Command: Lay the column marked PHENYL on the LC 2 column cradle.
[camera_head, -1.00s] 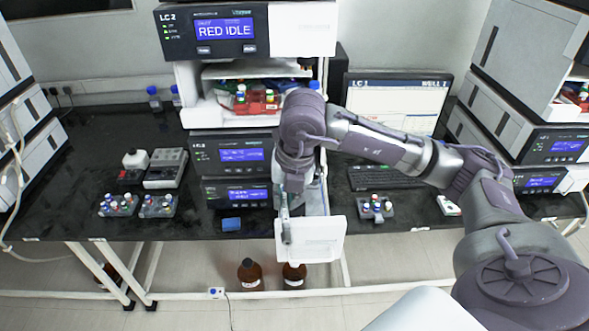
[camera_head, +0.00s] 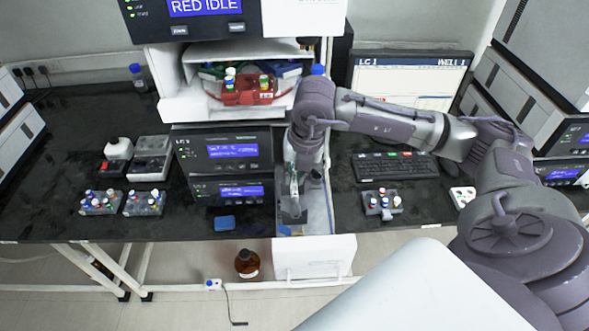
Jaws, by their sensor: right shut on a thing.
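My right gripper (camera_head: 292,205) points down over the open drawer (camera_head: 314,258) beside the LC 2 stack (camera_head: 226,166). It is shut on a slim grey column (camera_head: 291,212), seen small and partly hidden by the gripper. No marking on the column is readable. The drawer has a white front panel that juts past the table edge. Its inside shows only in part, and I cannot make out the cradle or whether the column touches it. My left gripper is out of view.
A blue block (camera_head: 225,223) lies left of the drawer at the table's front edge. Vial racks (camera_head: 144,203) stand further left, another rack (camera_head: 382,203) to the right near the keyboard (camera_head: 395,166). A brown bottle (camera_head: 247,264) stands below the table.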

